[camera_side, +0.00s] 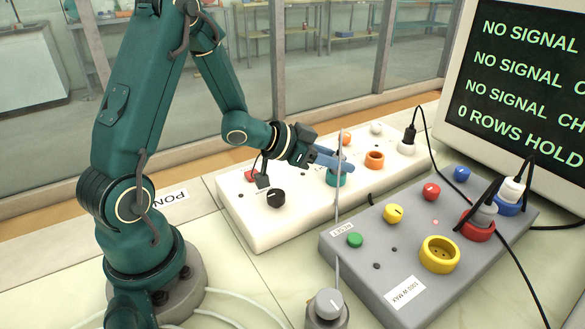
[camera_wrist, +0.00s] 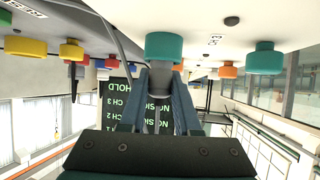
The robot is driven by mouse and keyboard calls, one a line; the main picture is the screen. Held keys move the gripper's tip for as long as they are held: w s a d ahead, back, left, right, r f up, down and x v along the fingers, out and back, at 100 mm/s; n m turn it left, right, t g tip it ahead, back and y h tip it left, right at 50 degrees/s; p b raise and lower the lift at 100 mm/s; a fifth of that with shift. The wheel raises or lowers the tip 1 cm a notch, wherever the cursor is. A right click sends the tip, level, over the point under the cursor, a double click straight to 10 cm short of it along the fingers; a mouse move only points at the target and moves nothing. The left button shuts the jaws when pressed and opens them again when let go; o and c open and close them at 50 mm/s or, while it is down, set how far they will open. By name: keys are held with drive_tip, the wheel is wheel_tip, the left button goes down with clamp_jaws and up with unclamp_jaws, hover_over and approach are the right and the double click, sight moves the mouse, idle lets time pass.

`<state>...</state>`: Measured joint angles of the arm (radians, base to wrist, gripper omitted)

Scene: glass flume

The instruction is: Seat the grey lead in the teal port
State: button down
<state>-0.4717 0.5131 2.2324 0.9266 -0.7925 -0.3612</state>
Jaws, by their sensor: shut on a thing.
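The teal port (camera_side: 336,180) is a round collar on the white panel; it hangs upside down in the wrist view (camera_wrist: 163,47). My gripper (camera_side: 335,162) is just over it, its blue-grey fingers (camera_wrist: 160,88) shut on the grey lead's plug (camera_wrist: 158,82). The plug lines up roughly with the port's open face. Its tip is hidden at the collar, so I cannot tell whether it is inside or just above. A thin grey cord (camera_side: 338,225) runs down past the port toward the foreground.
The white panel (camera_side: 260,228) also carries an orange port (camera_side: 375,160), a black knob (camera_side: 277,198) and a black plug (camera_side: 410,138). A second teal piece (camera_wrist: 265,58) shows in the wrist view. The grey panel (camera_side: 350,262) has a yellow port (camera_side: 440,254) and plugged leads. A grey-topped post (camera_side: 328,303) stands in front.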

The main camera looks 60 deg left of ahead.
drive_tip(key=shift+f, duration=0.1)
drive_tip(key=c, duration=0.6)
unclamp_jaws()
drive_tip(key=shift+s+r, duration=0.1)
drive_tip(key=shift+r, duration=0.1)
drive_tip(key=v, duration=1.1)
drive_tip(key=a+r+n+g+y, duration=0.1)
drive_tip(key=a+r+n+y, duration=0.3)
drive_tip(key=y, duration=0.4)
drive_tip(key=s+d+g+h, duration=0.1)
drive_tip(key=s+d, duration=0.3)
drive_tip(key=s+d+f+m+g+h, duration=0.1)
drive_tip(key=s+d+g+h, duration=0.1)
drive_tip(key=s+d, duration=0.2)
drive_tip(key=s+d+g+h, duration=0.2)
drive_tip(key=s+d, duration=0.1)
drive_tip(key=d, duration=0.2)
drive_tip(key=shift+s+f, duration=0.25)
drive_tip(key=shift+s, duration=0.15)
